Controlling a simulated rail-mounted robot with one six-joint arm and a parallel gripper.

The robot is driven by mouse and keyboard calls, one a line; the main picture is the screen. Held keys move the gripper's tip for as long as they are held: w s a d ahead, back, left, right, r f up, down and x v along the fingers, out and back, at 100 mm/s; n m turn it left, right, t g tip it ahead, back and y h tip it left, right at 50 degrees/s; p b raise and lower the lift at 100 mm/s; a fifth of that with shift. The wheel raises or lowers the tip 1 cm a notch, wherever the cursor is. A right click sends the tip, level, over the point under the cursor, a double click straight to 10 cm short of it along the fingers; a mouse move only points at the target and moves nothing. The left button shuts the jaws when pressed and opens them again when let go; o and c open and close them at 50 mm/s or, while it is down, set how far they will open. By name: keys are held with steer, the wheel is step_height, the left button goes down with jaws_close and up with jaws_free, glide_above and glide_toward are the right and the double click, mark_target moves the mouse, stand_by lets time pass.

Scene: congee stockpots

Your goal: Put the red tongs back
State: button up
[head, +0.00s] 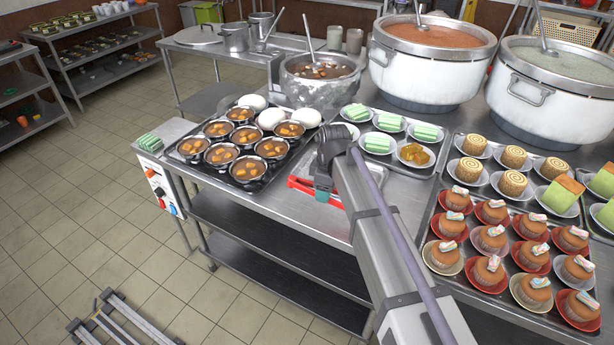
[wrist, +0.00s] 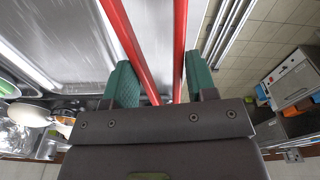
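A dark tray (head: 208,171) of bowls and white buns lies left of my gripper. A steel tray (head: 398,169) with green cakes is behind, and a cupcake tray (head: 450,289) is at right. Large pots (head: 427,85) stand at the back. The counter's front edge (head: 262,222) is close.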

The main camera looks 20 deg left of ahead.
mark_target(329, 217)
steer(key=f+b, duration=0.2)
steer(key=d+f+h+b, duration=0.1)
steer(key=f+b, duration=0.2)
steer(key=f+h+b, duration=0.1)
steer(key=f+b, duration=0.1)
steer(key=shift+d+f+m+b, duration=0.2)
steer(key=shift+d+m+b, duration=0.05)
steer(key=shift+m+b, duration=0.05)
steer(key=shift+r, duration=0.1)
steer(key=o, duration=0.6)
step_height(329, 217, up, 11)
steer(key=p, duration=1.1)
steer(key=shift+a, duration=0.45)
